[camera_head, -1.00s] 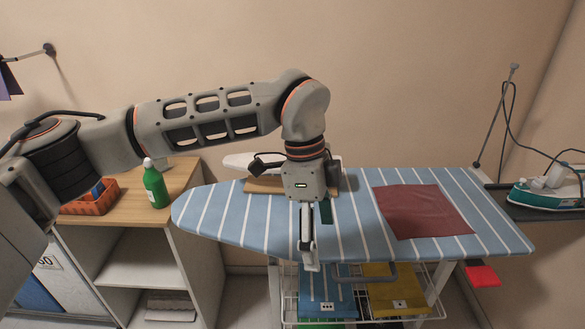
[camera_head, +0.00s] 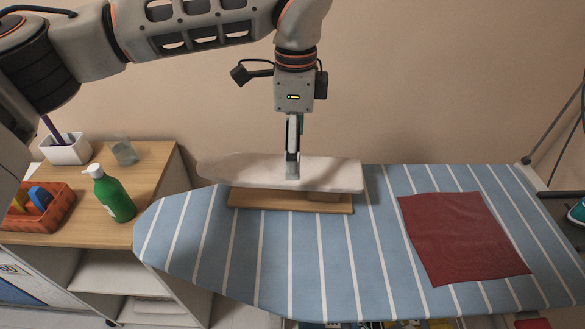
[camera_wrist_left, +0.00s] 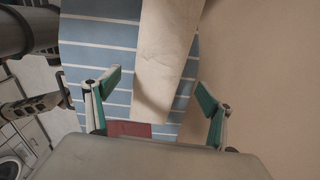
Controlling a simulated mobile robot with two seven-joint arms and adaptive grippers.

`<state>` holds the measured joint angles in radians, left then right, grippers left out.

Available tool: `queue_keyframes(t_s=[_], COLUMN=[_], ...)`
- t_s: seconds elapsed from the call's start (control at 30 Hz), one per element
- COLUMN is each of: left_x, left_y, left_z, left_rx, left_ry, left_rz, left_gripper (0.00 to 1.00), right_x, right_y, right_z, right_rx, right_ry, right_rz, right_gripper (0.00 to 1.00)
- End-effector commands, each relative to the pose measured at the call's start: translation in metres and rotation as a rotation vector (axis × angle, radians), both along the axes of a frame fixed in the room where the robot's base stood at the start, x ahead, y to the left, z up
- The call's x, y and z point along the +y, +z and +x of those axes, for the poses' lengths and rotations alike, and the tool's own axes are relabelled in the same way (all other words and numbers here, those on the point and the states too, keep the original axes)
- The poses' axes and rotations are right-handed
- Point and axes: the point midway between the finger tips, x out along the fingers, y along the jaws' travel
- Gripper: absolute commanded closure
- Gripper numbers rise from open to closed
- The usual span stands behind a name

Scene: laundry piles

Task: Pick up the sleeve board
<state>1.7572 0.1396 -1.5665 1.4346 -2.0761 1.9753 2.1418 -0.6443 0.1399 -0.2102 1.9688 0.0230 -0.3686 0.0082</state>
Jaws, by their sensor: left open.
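The sleeve board (camera_head: 245,169) has a long pale padded top and a wooden base (camera_head: 270,201). It stands on the back part of the blue striped ironing board (camera_head: 290,255). My left gripper (camera_head: 292,172) points down in front of or over the middle of the pale top in the head view. In the left wrist view the sleeve board (camera_wrist_left: 165,60) lies between and beyond the two green-padded fingers of my left gripper (camera_wrist_left: 158,100), which is open. I cannot tell whether a fingertip touches the pad. My right gripper is not in view.
A dark red cloth (camera_head: 460,238) lies flat on the ironing board's right half. On the wooden cabinet at the left are a green bottle (camera_head: 113,196), an orange basket (camera_head: 45,212), a glass (camera_head: 123,151) and a white holder (camera_head: 66,150). The wall is close behind the board.

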Motion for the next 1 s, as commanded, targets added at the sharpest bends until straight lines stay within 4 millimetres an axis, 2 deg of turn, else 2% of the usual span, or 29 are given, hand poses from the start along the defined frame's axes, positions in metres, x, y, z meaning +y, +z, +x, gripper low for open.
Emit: queue_keyframes(t_s=[0.2,0.53,0.83,0.87,1.0], left_x=[0.001,0.005,0.005,0.005,0.005], left_y=[-0.023,-0.066,-0.072,-0.072,-0.072], left_z=[0.000,0.001,0.001,0.001,0.001], left_rx=[0.003,0.004,0.001,0.001,0.002], left_ry=[-0.001,0.000,0.000,0.000,0.000], left_rz=[0.000,0.000,0.000,0.000,0.000], left_gripper=[0.18,0.18,0.18,0.21,0.57], right_x=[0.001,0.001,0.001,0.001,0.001], right_y=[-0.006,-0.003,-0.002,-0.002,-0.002], right_z=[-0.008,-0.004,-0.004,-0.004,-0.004], right_rx=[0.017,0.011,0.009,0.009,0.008], right_ry=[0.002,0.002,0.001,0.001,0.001], right_rz=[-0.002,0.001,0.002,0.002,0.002], right_gripper=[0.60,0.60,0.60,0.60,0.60])
